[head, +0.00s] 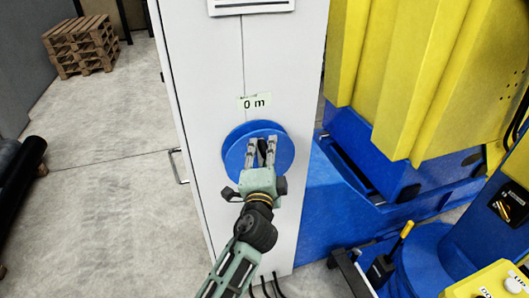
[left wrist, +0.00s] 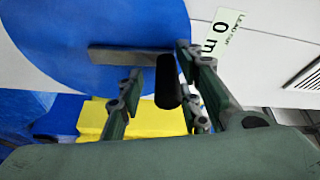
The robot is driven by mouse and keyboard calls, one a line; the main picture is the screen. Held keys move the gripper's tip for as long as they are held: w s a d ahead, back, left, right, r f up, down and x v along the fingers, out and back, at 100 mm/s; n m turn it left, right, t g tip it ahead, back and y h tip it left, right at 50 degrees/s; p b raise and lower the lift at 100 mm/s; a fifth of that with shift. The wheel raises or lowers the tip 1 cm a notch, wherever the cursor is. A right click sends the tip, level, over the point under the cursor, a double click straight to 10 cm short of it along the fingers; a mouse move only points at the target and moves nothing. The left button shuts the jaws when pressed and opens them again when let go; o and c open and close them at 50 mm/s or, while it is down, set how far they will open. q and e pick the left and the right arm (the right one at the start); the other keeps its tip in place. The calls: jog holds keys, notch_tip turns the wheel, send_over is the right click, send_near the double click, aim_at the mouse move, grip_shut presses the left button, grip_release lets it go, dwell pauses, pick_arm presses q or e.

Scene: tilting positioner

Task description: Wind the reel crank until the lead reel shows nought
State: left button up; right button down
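The lead reel is a round blue disc (head: 284,152) on the front of a white cabinet. It fills the upper left of the left wrist view (left wrist: 75,35). The crank has a grey arm (left wrist: 125,56) and a black handle (left wrist: 168,85). My left gripper (head: 261,145) is open at the reel, its fingers on either side of the handle. A gap shows left of the handle; contact on the right side is unclear. My right gripper is out of view.
The white cabinet (head: 208,130) has a side handle (head: 179,166). A large blue and yellow machine (head: 400,80) stands close on the right, with a yellow control box (head: 490,282) in front. Pallets (head: 80,47) lie far left. The floor to the left is mostly clear.

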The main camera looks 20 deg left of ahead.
pick_arm(q)
jog(key=shift+a, duration=0.1)
jog(key=v, duration=1.2)
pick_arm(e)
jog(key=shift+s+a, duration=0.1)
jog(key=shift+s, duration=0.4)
